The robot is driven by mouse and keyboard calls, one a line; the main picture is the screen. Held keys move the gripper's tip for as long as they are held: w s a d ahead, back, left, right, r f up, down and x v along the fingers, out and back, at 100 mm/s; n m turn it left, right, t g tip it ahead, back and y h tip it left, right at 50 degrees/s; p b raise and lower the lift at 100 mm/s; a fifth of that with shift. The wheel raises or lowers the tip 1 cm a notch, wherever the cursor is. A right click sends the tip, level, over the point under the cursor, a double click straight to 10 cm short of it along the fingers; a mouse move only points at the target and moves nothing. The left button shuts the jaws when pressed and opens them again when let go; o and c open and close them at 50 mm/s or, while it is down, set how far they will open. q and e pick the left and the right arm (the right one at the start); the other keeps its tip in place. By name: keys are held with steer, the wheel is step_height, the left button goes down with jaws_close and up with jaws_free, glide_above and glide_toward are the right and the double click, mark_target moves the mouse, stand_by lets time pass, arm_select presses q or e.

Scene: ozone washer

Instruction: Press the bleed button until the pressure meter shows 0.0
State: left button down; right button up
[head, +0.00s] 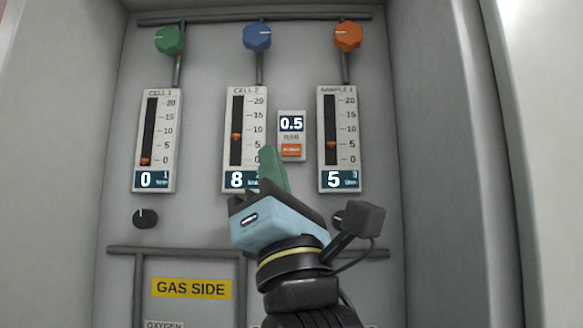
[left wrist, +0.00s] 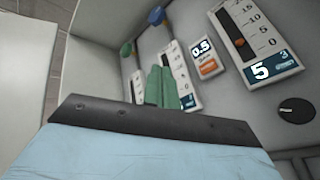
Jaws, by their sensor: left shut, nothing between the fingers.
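The pressure meter (head: 291,123) is a small white panel unit between the second and third gauges, and its display reads 0.5. The orange bleed button (head: 291,150) sits just below the display. My left gripper (head: 267,151) has green fingers, shut and empty, pointing up at the panel just left of and below the button. It covers part of the middle gauge's lower edge. In the left wrist view the fingers (left wrist: 162,74) are together, with the meter (left wrist: 202,48) and the orange button (left wrist: 208,67) to their right. Contact with the button is not visible. My right gripper is not in view.
Three gauges stand on the panel: left (head: 155,140) reads 0, middle (head: 245,100) 8, right (head: 339,140) 5. Green (head: 169,40), blue (head: 257,36) and orange (head: 348,36) knobs sit above. A black knob (head: 145,218) is lower left. Cabinet walls flank both sides.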

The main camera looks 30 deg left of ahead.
mark_target(291, 151)
arm_select(q)
steer(key=r+m+t+h, duration=0.1)
steer(key=h, duration=0.1)
steer(key=w+d+r+m+t+h, duration=0.1)
steer(key=r+t+h, duration=0.1)
steer(key=h, duration=0.1)
steer(key=r+m+t+h, duration=0.1)
steer(key=h, duration=0.2)
steer(key=shift+w+d+r+m+t, duration=0.15)
steer(key=shift+d+m+t, duration=0.15)
steer(key=shift+m, duration=0.1)
steer(key=shift+w+a, duration=0.8)
steer(key=shift+w, duration=0.45)
steer(key=shift+w+a, duration=0.75)
steer(key=shift+w, duration=0.5)
steer(key=shift+w+a, duration=0.8)
steer(key=shift+w, duration=0.45)
